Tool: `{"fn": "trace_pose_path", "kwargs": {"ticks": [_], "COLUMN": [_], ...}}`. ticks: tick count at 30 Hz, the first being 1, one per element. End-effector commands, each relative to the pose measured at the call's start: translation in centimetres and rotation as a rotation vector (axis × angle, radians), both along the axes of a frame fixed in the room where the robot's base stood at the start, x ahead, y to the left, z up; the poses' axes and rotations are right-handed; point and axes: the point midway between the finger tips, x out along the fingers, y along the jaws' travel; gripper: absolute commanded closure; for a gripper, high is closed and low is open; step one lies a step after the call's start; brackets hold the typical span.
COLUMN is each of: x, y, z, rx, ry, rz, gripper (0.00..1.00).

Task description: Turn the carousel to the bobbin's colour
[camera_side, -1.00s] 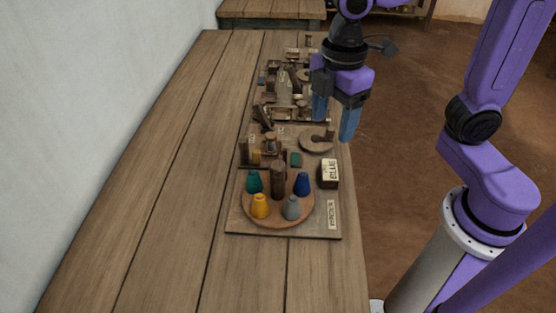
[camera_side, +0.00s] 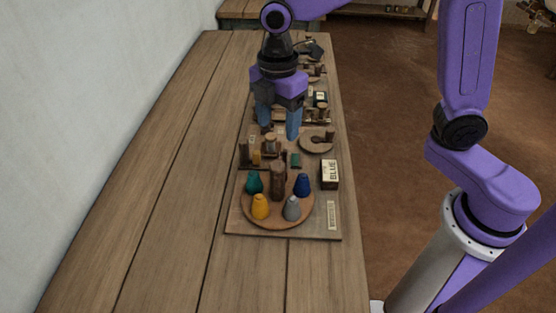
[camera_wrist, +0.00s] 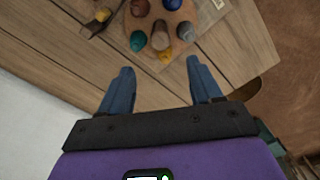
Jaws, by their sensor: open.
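The carousel (camera_side: 276,221) is a round wooden disc on a board near the table's front. It carries a green cone (camera_side: 254,183), a yellow cone (camera_side: 260,207), a grey cone (camera_side: 292,208) and a blue cone (camera_side: 303,185) around a brown post (camera_side: 278,180). A small yellow piece (camera_side: 256,157) sits behind it; I cannot tell if this is the bobbin. My gripper (camera_side: 279,128) is open and empty, raised above the board with fingers down, touching nothing visible.
A box marked BLUE (camera_side: 330,174) stands right of the carousel. A flat wooden disc (camera_side: 316,144) with a small block lies behind. Wooden parts crowd the table's far side, partly hidden by my gripper. The tabletop (camera_side: 150,200) left of the board is clear.

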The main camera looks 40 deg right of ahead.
Motion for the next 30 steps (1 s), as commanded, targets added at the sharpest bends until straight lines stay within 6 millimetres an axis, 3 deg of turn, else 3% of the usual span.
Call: {"fn": "trace_pose_path", "kwargs": {"ticks": [15,22,30], "x": [-0.1,0.0,0.0], "y": [0.0,0.0,0.0], "z": [-9.3,-11.2,-11.4], "rx": [-0.004,-0.001,0.0], "ry": [0.003,0.002,0.0], "rz": [-0.002,-0.002,-0.002], "gripper": [0.36,0.36,0.36]}}
